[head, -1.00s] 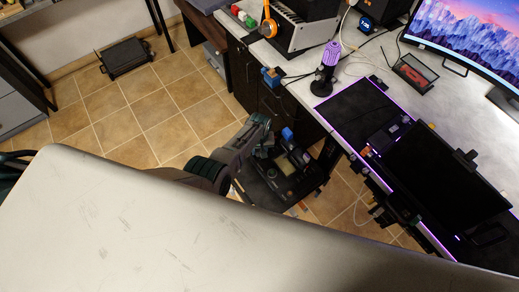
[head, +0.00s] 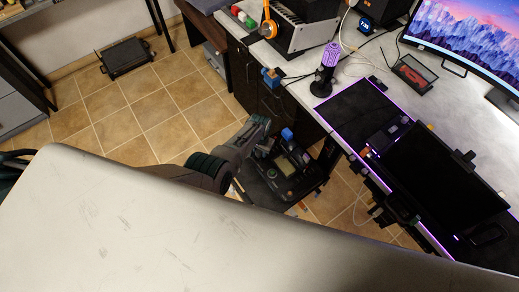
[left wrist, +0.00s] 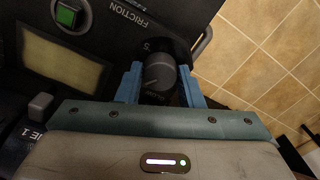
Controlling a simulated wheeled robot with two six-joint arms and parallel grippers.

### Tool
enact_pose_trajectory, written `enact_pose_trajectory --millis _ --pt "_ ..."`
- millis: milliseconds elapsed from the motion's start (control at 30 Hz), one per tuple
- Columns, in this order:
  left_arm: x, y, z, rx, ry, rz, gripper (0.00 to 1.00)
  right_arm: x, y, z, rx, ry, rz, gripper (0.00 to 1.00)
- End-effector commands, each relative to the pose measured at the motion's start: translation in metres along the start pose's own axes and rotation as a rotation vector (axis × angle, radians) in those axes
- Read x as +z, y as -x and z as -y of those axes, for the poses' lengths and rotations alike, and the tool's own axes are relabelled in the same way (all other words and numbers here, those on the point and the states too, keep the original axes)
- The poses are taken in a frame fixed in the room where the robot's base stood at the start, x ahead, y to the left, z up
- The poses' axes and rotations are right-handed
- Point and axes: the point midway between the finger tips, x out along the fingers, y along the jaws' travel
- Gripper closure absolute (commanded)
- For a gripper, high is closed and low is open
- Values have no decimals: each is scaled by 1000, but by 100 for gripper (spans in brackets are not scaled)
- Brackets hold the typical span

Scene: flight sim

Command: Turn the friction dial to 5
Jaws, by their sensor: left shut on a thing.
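The friction dial (left wrist: 160,72) is a dark grey round knob with a pale pointer line, on a black panel marked FRICTION (left wrist: 127,17). A "5" is printed on the panel just above and left of the knob. The pointer line seems to run toward the lower left, not at the 5. My left gripper (left wrist: 160,87) has its two blue fingers on either side of the knob, shut on it. In the head view my left gripper (head: 266,142) is over the black control unit (head: 292,180); its grip is hidden there. My right gripper is not in view.
A lit green square button (left wrist: 67,14) and a pale display (left wrist: 62,58) lie left of the dial. A handle-like rail runs along the panel's right edge. The white desk (head: 350,57) with microphone (head: 328,67) and monitors stands behind. Tiled floor is open at left.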

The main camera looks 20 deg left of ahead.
Motion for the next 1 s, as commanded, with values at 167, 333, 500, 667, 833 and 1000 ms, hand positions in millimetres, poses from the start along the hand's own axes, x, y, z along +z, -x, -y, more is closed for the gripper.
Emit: enact_pose_trajectory --millis 167,333,500,667,833,1000 --pt "0 0 0 0 -165 1 89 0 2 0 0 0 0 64" --pt "0 0 0 0 -327 1 89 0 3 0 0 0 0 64" --pt "0 0 0 0 -488 1 89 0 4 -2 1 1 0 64" --pt "0 0 0 0 -640 0 89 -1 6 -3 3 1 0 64" --pt "0 0 0 0 -801 0 89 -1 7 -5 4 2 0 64" --pt "0 0 0 1 -963 1 89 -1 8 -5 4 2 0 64"
